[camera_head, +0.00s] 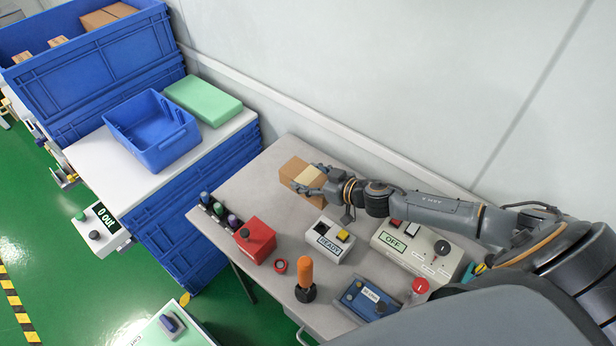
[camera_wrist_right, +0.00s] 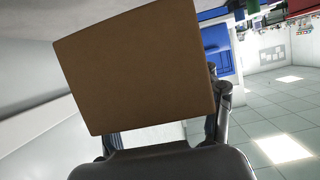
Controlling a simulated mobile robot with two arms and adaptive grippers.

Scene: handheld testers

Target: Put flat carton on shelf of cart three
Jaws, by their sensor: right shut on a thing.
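My right gripper (camera_head: 312,180) is shut on a brown carton (camera_head: 290,170) at the far side of the grey table. In the right wrist view the carton (camera_wrist_right: 140,68) fills the upper middle, with one broad brown face toward the camera and the dark fingers at its lower edge. The head view does not clearly show whether the carton touches the table. My left gripper is not in view. No cart shelf can be made out for certain.
The grey table (camera_head: 262,168) bears a red box (camera_head: 256,240), a READY box (camera_head: 328,240), an OFF panel (camera_head: 415,245) and an orange-handled device (camera_head: 304,272). Left stand a blue bin (camera_head: 150,130), a green block (camera_head: 203,100) and stacked blue crates (camera_head: 90,60). A wall runs behind.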

